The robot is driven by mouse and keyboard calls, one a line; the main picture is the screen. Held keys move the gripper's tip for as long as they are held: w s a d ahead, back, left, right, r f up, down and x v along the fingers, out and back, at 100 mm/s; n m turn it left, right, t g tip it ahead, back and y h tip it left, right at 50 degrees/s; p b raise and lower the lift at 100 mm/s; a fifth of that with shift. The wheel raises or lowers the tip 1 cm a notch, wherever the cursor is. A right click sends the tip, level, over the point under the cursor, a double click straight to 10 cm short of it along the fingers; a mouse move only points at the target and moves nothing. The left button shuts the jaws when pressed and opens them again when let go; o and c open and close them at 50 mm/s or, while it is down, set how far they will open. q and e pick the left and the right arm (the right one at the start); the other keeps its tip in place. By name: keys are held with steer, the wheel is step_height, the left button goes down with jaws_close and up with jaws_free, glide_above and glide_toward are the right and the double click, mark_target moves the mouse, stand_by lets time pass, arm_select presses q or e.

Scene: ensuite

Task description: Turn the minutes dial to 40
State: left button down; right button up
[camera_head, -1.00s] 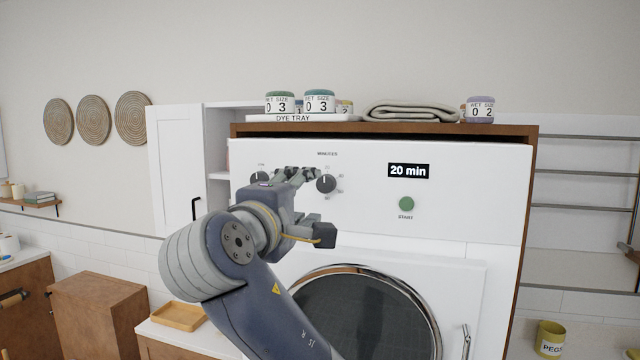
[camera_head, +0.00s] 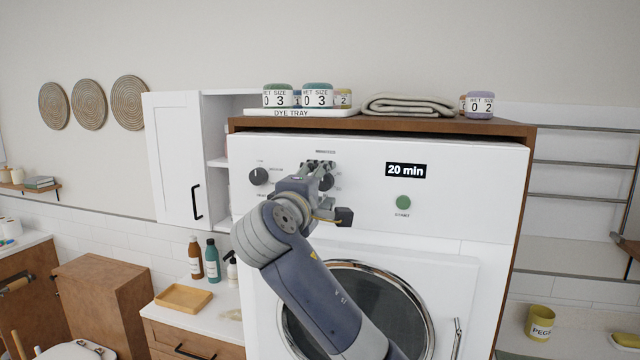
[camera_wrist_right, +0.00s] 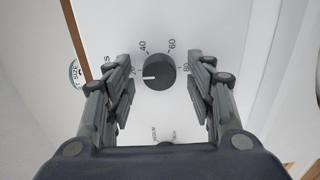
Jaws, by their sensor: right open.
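The minutes dial is a black round knob (camera_wrist_right: 158,71) on the white washer panel, in the middle of the right wrist view. Its white pointer line points left to the 20 mark; 40, 60 and 80 follow around it. In the head view the dial (camera_head: 327,183) is partly hidden by my right gripper (camera_head: 331,192). My right gripper (camera_wrist_right: 164,68) is open, with its fingers on either side of the dial and gaps showing between them and the knob. The display (camera_head: 406,170) reads 20 min. My left gripper is not in view.
A second black dial (camera_head: 259,176) is left of my right gripper, and a green start button (camera_head: 403,202) is right of it. The round washer door (camera_head: 420,290) lies below. A dye tray (camera_head: 262,112) with jars and a folded towel (camera_head: 408,105) stand on top.

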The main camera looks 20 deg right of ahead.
steer(key=c, duration=1.1)
steer(key=shift+o, duration=0.2)
steer(key=shift+f+m+b, duration=0.2)
steer(key=shift+m+b, duration=0.6)
steer(key=shift+b, duration=0.25)
steer(key=m+b, duration=0.5)
steer(key=m, duration=0.2)
steer(key=shift+r+m+b, duration=0.15)
steer(key=shift+m+b, duration=0.8)
steer(key=shift+m, duration=0.55)
